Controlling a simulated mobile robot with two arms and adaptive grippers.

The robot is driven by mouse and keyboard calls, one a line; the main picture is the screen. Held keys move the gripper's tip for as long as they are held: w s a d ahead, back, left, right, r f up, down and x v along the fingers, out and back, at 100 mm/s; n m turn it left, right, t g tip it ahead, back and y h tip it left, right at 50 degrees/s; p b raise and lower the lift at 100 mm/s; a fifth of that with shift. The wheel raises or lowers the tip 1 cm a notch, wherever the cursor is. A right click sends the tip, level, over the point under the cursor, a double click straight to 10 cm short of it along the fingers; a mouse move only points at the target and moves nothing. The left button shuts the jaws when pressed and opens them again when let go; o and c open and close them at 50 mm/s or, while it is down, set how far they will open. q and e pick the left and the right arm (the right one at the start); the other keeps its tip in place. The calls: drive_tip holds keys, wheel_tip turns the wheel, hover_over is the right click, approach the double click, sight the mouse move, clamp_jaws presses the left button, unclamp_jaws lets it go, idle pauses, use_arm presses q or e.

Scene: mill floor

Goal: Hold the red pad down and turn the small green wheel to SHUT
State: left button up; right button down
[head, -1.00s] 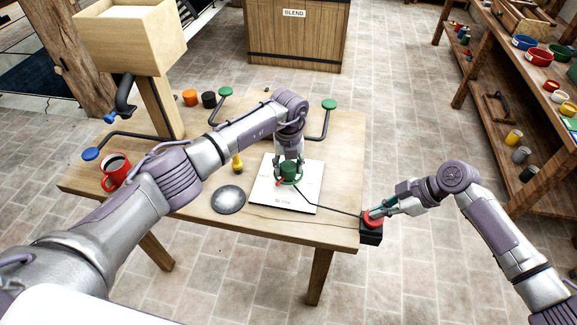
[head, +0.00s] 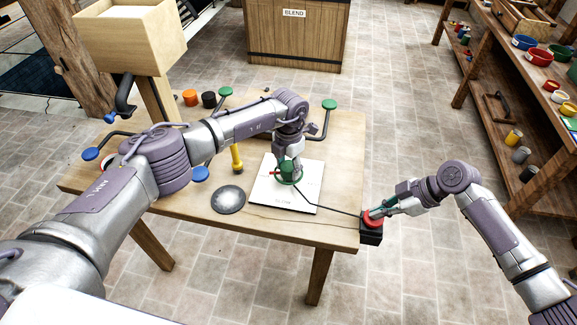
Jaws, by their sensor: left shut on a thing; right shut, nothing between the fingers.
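The small green wheel (head: 285,179) stands on a white plate (head: 265,197) on the wooden table. A short red pointer (head: 274,173) on it points to the left in the head view. My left gripper (head: 289,171) comes down from above and is shut on the wheel, hiding part of it. The plate's lettering is too small to read. The red pad (head: 370,217) sits on a black box (head: 371,236) at the table's right edge. My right gripper (head: 376,213) is shut, with its fingertips at the top of the pad. A black cable runs from the plate to the box.
Several bent rods with green or blue knobs (head: 330,104) stand around. A wooden hopper (head: 135,35) rises at back left. Shelves (head: 490,80) stand at right. Floor between is clear.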

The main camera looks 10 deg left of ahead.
use_arm(q)
drive_tip(key=shift+w+r+m, duration=0.1)
drive_tip(key=shift+m, duration=1.1)
drive_tip(key=o, duration=1.2)
drive_tip(key=shift+c, duration=0.2)
wheel_tip(320, 180, up, 12)
wheel_tip(320, 180, up, 5)
drive_tip(key=p, duration=0.5)
hover_over(289, 165)
use_arm(e)
wheel_tip(289, 165, up, 7)
drive_tip(key=shift+r, duration=0.1)
